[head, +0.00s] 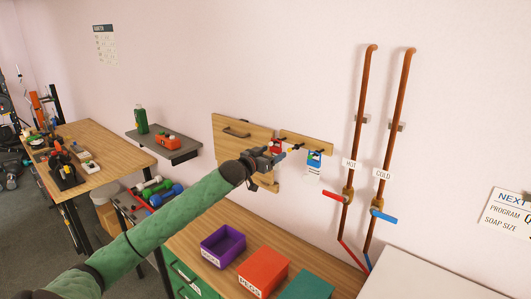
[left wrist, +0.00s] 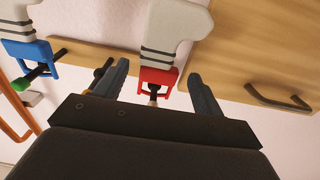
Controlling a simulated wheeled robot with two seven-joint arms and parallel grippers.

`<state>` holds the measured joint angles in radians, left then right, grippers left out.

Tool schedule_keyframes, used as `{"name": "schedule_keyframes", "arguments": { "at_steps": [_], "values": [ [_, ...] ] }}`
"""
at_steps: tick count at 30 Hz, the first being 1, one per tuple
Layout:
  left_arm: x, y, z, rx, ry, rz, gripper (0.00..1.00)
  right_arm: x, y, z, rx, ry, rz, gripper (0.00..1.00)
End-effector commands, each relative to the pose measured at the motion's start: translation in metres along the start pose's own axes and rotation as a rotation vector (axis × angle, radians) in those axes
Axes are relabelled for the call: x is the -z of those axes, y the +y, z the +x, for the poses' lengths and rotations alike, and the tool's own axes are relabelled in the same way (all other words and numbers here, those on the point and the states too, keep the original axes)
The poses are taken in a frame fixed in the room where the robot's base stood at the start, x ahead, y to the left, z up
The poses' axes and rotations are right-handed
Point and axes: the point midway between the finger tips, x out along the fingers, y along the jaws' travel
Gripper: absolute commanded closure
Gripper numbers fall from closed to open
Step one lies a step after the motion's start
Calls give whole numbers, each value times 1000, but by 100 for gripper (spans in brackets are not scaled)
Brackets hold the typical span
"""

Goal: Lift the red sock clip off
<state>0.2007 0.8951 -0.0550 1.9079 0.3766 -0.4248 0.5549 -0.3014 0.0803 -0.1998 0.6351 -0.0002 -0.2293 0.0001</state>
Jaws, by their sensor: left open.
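The red sock clip (head: 276,145) hangs at the wooden rail (head: 318,144) on the wall; it also shows in the left wrist view (left wrist: 157,77), with a pale grey striped sock (left wrist: 172,30) in it. My left gripper (head: 276,157) is at the red clip in the head view. In the left wrist view my left gripper (left wrist: 158,84) is open, one finger on each side of the red clip, with gaps visible between fingers and clip. The arm's end partly hides the area below the clip in the head view. My right gripper is not in view.
A blue clip (head: 314,157) with another striped sock (left wrist: 14,20) hangs beside the red one. A wooden panel with a dark handle (left wrist: 278,98) is on the other side. Below is a bench with a purple bin (head: 222,245) and a red-orange bin (head: 263,268).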

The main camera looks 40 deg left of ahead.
Motion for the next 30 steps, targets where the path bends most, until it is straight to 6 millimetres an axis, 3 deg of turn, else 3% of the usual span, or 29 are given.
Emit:
{"name": "schedule_keyframes", "arguments": {
  "at_steps": [1,9,20,27,28,30],
  "values": [
    [5,0,6,1,1,-1,31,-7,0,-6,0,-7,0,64],
    [2,0,28,0,0,-1,31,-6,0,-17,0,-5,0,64],
    [0,0,32,0,-1,0,31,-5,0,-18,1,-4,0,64],
    [0,0,32,0,-1,0,74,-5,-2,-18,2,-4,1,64],
    [0,0,32,0,-1,0,79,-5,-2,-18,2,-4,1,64],
    [0,0,32,0,-1,0,79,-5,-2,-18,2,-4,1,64]
  ]
}}
